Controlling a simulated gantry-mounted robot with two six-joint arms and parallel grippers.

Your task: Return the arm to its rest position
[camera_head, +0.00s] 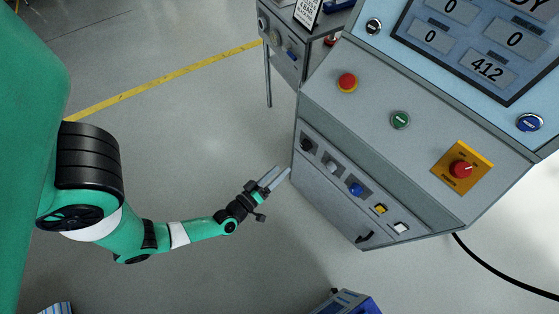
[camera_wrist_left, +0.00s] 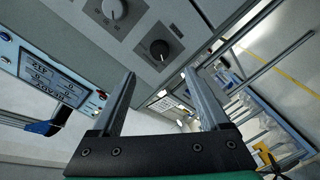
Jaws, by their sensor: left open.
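My left arm comes in from the left in the head view, and its gripper (camera_head: 277,179) is just left of the control console's (camera_head: 335,207) front panel. In the left wrist view my left gripper (camera_wrist_left: 165,98) has its two fingers apart, with nothing between them. A black knob (camera_wrist_left: 159,49) and a grey knob (camera_wrist_left: 113,8) on a panel show beyond the fingers. They appear apart from the fingers. My right gripper is not in view.
The console carries a red button (camera_head: 347,82), a green button (camera_head: 400,120), a red switch on a yellow plate (camera_head: 477,156) and a screen (camera_head: 487,68). A grey cabinet (camera_head: 287,50) stands behind. A blue box (camera_head: 345,302) is at the bottom. The floor around the arm is clear.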

